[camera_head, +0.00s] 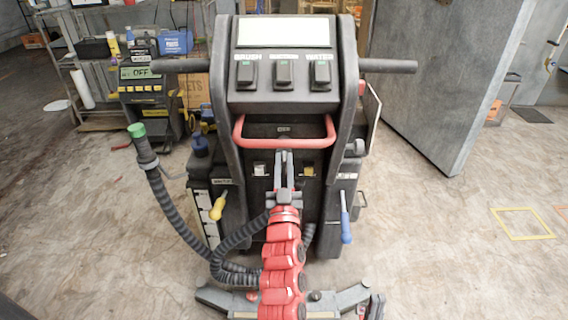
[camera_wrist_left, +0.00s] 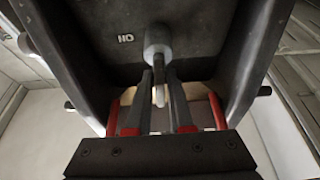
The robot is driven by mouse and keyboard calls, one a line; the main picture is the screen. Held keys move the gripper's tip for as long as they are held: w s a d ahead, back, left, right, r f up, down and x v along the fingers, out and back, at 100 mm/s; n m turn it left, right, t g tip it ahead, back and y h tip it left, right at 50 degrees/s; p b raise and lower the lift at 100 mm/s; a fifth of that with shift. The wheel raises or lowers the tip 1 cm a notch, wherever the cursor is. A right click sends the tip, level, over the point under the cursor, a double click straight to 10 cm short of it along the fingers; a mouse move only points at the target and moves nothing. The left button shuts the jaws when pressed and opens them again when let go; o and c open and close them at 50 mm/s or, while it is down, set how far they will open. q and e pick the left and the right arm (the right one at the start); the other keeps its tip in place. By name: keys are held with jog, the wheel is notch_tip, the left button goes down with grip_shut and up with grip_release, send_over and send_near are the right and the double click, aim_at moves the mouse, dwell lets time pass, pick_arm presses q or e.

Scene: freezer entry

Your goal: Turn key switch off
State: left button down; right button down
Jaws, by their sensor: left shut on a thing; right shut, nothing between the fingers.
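The key switch (camera_wrist_left: 157,42) is a round silver-grey barrel on a dark panel in the left wrist view. A label beside it reads "NO", which may be "ON" upside down. A slim key (camera_wrist_left: 159,95) hangs from the barrel, between my left fingers. My left gripper (camera_wrist_left: 159,88) is shut on the key. In the head view my left gripper (camera_head: 284,158) reaches the machine's front just below the red handle, and I cannot make out the key there. My right gripper (camera_head: 375,304) is low at the bottom right, shut and empty, away from the machine's panel.
The dark floor machine (camera_head: 284,98) has a red bar handle (camera_head: 240,140) just above my left gripper and side grips. A ribbed hose (camera_head: 175,215) curves at its left. A grey door (camera_head: 450,80) stands at right. Open floor (camera_head: 440,240) lies right of the machine.

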pick_arm(q)
jog(key=shift+f, duration=0.15)
dwell(0.3)
jog(key=c, duration=0.9)
grip_release()
jog(key=p+v, duration=0.3)
jog(key=v, duration=1.4)
jog(key=shift+s, duration=0.15)
